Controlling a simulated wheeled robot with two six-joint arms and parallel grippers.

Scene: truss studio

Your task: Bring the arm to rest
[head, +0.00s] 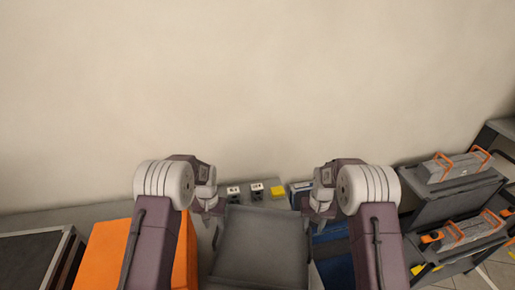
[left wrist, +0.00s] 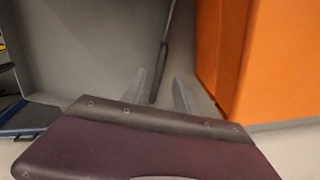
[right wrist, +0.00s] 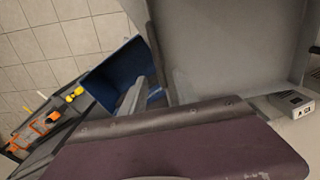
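My two arms reach forward in the head view, bent down at the wrists. My left gripper (head: 214,222) is at the left side of a grey tray (head: 262,246). In the left wrist view its two fingers (left wrist: 160,92) stand apart, with the tray's dark side rim (left wrist: 164,62) between them and gaps on both sides. My right gripper (head: 318,214) is at the tray's right side. In the right wrist view its fingers (right wrist: 155,92) are also apart, with the tray's edge (right wrist: 156,45) between them. Contact with the tray is hard to tell.
An orange box (head: 105,250) stands left of the tray, close to my left gripper. A blue bin (right wrist: 120,70) is to the right. Toolboxes (head: 452,165) sit on a rack at right.

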